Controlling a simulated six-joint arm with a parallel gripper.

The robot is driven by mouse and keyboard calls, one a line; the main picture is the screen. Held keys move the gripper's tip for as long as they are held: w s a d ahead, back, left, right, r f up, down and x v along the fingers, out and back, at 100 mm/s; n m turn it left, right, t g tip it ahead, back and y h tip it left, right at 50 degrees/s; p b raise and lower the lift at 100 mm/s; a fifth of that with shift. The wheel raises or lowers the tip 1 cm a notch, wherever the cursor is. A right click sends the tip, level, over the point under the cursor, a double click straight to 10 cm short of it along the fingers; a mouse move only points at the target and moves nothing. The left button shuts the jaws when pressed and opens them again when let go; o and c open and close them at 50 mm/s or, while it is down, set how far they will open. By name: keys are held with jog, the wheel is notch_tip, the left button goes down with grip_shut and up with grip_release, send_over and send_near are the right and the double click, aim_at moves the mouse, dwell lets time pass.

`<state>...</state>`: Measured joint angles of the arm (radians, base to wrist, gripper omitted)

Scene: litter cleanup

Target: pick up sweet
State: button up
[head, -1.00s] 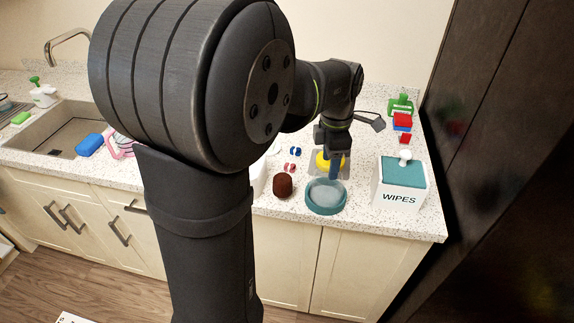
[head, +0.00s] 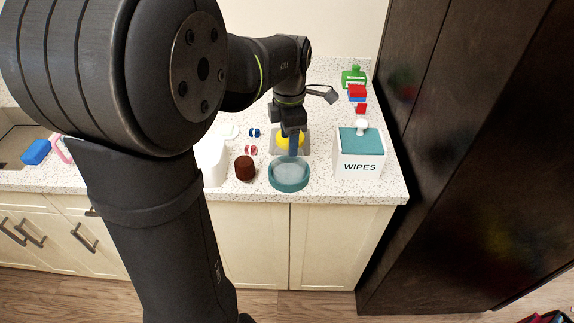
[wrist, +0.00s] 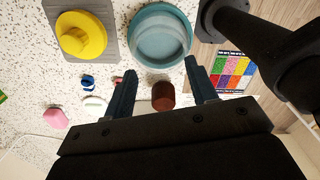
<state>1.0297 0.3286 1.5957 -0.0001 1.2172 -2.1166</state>
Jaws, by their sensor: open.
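Two small sweets lie on the speckled counter in the head view, a blue one (head: 254,133) and a red one (head: 251,150) in front of it. The blue sweet also shows in the wrist view (wrist: 88,82), left of my fingers. The red sweet (wrist: 117,80) is partly hidden there by the left finger.
A teal dish (head: 288,186) and a brown cylinder (head: 245,168) stand near the counter's front edge. The wipes box (head: 358,160) is at right. Red and green things (head: 355,78) lie behind it. A tall dark cabinet (head: 430,130) bounds the right side.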

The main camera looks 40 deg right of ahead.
dwell(0.4)
jog(key=shift+o, duration=0.7)
notch_tip(320, 180, up, 6)
jog(key=m+t+h, duration=0.1)
jog(key=m, duration=2.1)
send_over(250, 147)
jog(key=s+a, duration=0.2)
jog(key=f, duration=0.5)
jog(key=w+d+f, duration=0.1)
jog(key=f, duration=0.5)
jog(key=w+d+f, duration=0.1)
jog(key=f, duration=0.4)
jog(key=shift+f, duration=0.4)
jog(key=c, duration=1.1)
